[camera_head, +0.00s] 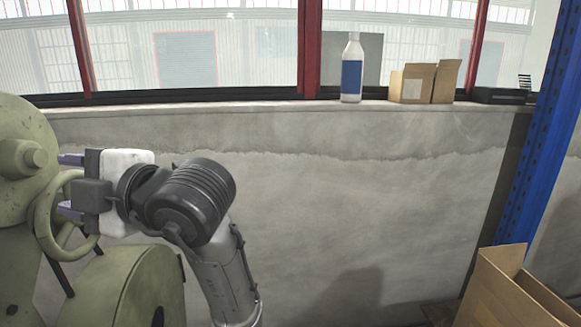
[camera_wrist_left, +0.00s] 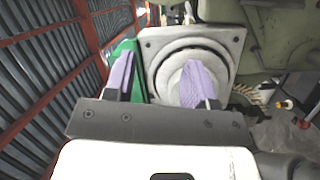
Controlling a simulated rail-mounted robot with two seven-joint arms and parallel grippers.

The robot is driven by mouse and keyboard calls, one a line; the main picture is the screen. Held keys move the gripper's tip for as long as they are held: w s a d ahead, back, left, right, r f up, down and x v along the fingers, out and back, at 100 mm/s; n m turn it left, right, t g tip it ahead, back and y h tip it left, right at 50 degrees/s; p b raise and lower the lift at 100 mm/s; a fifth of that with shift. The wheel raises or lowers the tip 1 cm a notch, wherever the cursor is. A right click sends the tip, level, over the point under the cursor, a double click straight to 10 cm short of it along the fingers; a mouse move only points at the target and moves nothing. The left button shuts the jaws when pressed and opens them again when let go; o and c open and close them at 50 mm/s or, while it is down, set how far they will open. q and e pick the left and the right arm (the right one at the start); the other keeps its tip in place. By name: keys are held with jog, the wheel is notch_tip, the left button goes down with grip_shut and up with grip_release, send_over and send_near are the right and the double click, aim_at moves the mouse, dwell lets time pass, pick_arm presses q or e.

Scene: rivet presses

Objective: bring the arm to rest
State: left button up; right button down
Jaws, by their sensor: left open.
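My left gripper (camera_head: 68,184) is at the left of the head view, beside the handwheel (camera_head: 46,222) of a pale green rivet press (camera_head: 22,190). Its two purple fingers are spread apart and point left towards the press. In the left wrist view the open left gripper (camera_wrist_left: 158,80) has nothing visibly held between its fingers. A grey square plate with a round knob-like part (camera_wrist_left: 222,48) lies beyond the fingers, the right finger overlapping it. Whether they touch is unclear. My right gripper is not in view.
A rounded green housing (camera_head: 125,290) stands below the gripper. A bottle (camera_head: 352,70) and small cardboard boxes (camera_head: 412,84) stand on the window ledge. A blue post (camera_head: 535,140) and an open carton (camera_head: 515,290) are at the right. Space before the grey wall's middle looks clear.

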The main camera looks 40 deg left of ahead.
pick_arm(q)
jog(key=w+d+r+m+t+p, duration=0.1)
jog(key=w+d+m+t+p, duration=0.15)
jog(key=w+m+t, duration=0.75)
jog(key=w+d+r+m+t+p, duration=0.1)
jog(key=w+d+r+m+t, duration=0.35)
jog(key=m+t, duration=1.05)
jog(key=w+d+f+m+h+p, duration=0.8)
jog(key=d+f+m+h+p, duration=0.15)
jog(key=f+m+h, duration=0.35)
jog(key=s+d+f+m+g+h+p, duration=0.1)
jog(key=s+d+f+g+h+p, duration=0.2)
jog(key=f+p, duration=0.35)
jog(key=s+d+f+m+g+p, duration=0.1)
jog(key=s+f+g+p, duration=0.2)
jog(key=s+f+p, duration=0.35)
jog(key=s+f+g+p, duration=0.3)
jog(key=s+p, duration=0.1)
jog(key=s, duration=0.5)
jog(key=s+f+g+p, duration=0.3)
jog(key=s+p, duration=0.1)
jog(key=s, duration=0.5)
jog(key=shift+d+f+g+p, duration=0.3)
jog(key=shift+d+g+p, duration=0.05)
jog(key=shift+d+g, duration=0.05)
